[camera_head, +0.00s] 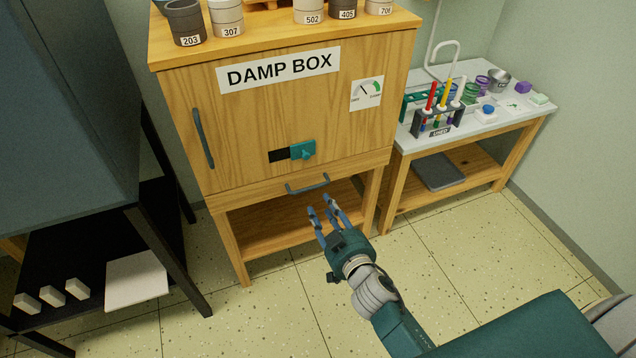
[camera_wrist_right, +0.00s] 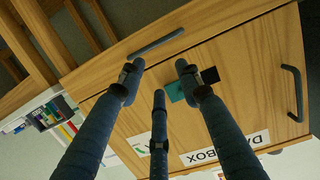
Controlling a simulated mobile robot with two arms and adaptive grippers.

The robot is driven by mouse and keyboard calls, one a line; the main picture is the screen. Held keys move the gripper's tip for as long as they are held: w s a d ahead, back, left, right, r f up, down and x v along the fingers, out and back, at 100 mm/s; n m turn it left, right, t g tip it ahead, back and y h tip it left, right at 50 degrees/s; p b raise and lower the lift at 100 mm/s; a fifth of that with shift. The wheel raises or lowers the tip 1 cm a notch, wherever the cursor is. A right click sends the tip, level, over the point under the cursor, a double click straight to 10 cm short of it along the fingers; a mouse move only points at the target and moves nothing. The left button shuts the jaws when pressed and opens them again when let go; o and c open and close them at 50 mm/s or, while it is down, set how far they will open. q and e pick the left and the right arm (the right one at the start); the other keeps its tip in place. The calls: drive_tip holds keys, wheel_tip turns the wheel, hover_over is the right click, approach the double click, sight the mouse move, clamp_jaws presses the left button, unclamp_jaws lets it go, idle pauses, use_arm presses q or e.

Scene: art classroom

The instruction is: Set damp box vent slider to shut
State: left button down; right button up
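The damp box (camera_head: 240,140) is a wooden cabinet with a "DAMP BOX" label. On its front is the vent slider (camera_head: 303,150), a teal plate with a knob, at the right of a dark vent slot (camera_head: 279,156) whose left part is uncovered. My right gripper (camera_head: 323,206) is open and empty, below and in front of the slider, apart from it. The wrist view is upside down; the teal slider (camera_wrist_right: 175,91) shows between the spread fingers, partly hidden by them, with the dark slot (camera_wrist_right: 210,75) beside it. My left gripper is not in view.
A drawer handle (camera_head: 307,186) sits below the slider and a vertical door handle (camera_head: 203,138) at the left. A gauge (camera_head: 367,93) is at upper right. Numbered pots (camera_head: 226,17) stand on top. A side table (camera_head: 495,122) with tools is at right, a dark rack (camera_head: 165,235) at left.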

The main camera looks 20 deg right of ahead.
drive_tip(key=t, duration=0.2)
approach(307, 157)
drive_tip(key=w+b, duration=0.1)
drive_tip(key=w, duration=0.8)
drive_tip(key=shift+f, duration=0.1)
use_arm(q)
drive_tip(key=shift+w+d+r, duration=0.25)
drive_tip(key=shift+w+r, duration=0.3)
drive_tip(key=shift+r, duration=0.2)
use_arm(e)
clamp_jaws()
drive_tip(key=shift+a, duration=0.1)
